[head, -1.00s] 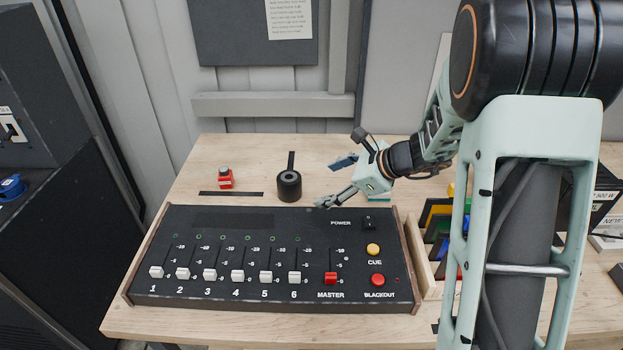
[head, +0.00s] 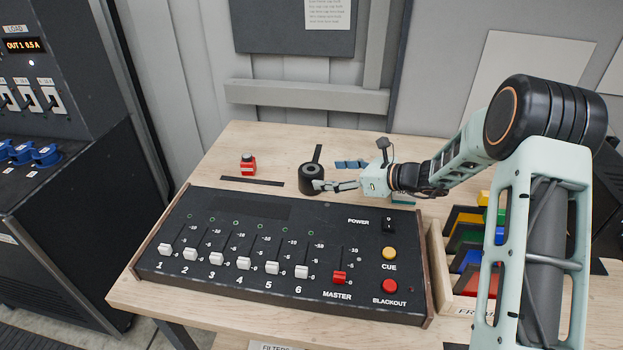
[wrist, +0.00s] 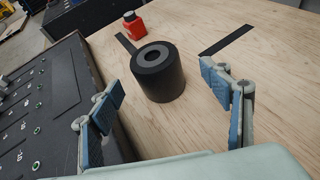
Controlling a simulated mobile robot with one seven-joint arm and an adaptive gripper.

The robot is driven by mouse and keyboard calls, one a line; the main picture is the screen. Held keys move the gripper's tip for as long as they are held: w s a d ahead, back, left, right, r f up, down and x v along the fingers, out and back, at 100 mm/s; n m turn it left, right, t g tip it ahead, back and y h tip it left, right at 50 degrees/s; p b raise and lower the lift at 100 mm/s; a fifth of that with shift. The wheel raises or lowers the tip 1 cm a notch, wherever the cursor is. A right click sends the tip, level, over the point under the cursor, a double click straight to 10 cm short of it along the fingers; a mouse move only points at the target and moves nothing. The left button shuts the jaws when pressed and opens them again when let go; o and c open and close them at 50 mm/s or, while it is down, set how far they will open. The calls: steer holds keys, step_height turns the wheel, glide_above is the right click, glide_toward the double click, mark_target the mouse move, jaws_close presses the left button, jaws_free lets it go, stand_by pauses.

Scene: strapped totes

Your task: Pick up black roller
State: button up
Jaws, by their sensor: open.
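The black roller (head: 311,181) is a short upright cylinder with a hole in its top. It stands on the wooden table behind the control console. My gripper (head: 337,175) is open and empty, low over the table to the roller's right, with its fingers pointing left at it. In the wrist view, the roller (wrist: 158,80) stands ahead, centred between the spread blue-padded fingers (wrist: 165,92), mostly beyond their tips. In the head view one fingertip overlaps the roller's right edge; whether it touches, I cannot tell.
The control console (head: 250,210) with sliders lies in front. A small red object (head: 248,165) stands left of the roller, and dark strips lie on the table (head: 270,140). A wooden rack (head: 440,265) of coloured pieces is at right.

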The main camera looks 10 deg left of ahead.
mark_target(322, 174)
steer(key=x, duration=0.3)
steer(key=p+x, duration=0.1)
steer(key=shift+s+a, duration=0.15)
steer(key=shift+a, duration=0.25)
steer(key=shift+a+f, duration=0.15)
steer(key=shift+a, duration=0.1)
steer(key=c, duration=1.5)
